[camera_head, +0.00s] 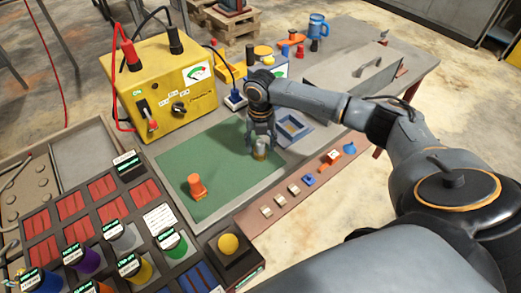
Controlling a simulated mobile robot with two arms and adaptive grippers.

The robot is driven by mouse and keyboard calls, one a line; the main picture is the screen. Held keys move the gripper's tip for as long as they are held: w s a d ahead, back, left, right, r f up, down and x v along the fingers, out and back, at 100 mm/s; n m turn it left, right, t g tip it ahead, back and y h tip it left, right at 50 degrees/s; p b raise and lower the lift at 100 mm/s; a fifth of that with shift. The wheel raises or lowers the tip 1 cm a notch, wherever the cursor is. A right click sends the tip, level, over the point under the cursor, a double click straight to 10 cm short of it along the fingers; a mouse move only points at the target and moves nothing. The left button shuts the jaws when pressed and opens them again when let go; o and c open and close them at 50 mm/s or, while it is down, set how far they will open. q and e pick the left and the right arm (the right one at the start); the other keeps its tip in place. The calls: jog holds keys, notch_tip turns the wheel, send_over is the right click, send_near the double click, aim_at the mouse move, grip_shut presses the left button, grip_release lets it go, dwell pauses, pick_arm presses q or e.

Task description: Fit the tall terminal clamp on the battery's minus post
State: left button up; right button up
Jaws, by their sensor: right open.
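My right gripper (261,137) points down over the green mat (222,150), its fingers open around or just above a small brass-and-grey upright piece (260,152). That piece may be a terminal clamp; the fingers partly cover it, and I cannot tell whether they touch it. An orange upright piece (196,187) stands on the mat to the left. My left gripper is not in view.
A yellow charger-like box (165,95) with a dial and red and black leads stands at the back left. Several small parts lie on the brown strip (270,212). A blue mug (317,30) stands at the back. The mat's middle is clear.

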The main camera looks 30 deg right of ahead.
grip_shut()
jog(key=shift+r, duration=0.15)
